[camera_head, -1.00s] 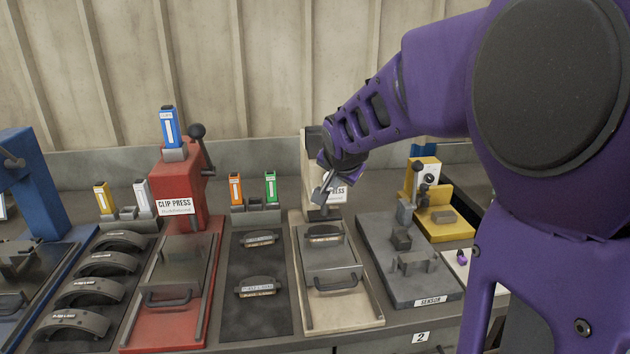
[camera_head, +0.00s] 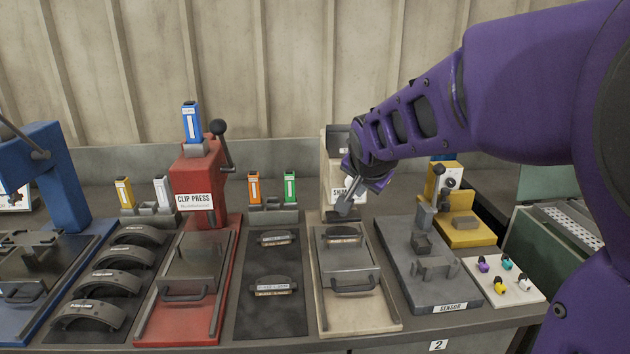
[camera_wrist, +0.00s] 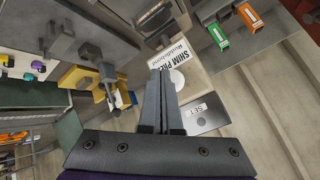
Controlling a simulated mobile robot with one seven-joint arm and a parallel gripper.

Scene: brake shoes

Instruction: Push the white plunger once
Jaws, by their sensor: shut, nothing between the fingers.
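The pale shim press (camera_head: 337,140) stands at the middle right of the bench, its label partly hidden by my gripper. My gripper (camera_head: 345,207) is shut and empty, fingers pointing down in front of the press. In the wrist view my closed fingers (camera_wrist: 161,74) reach toward the press label (camera_wrist: 172,50). A whitish round disc (camera_wrist: 178,79) on the press shows just beside the fingers and may be the white plunger; I cannot tell whether they touch it. A small white knob-like piece (camera_head: 524,282) also lies on the white plate at the right.
The red clip press (camera_head: 197,186) stands to the left, with a dark mat (camera_head: 268,318) between the presses. The grey sensor fixture (camera_head: 432,288) and a yellow fixture (camera_head: 465,234) are to the right. The white plate (camera_head: 482,264) bears several small coloured pieces.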

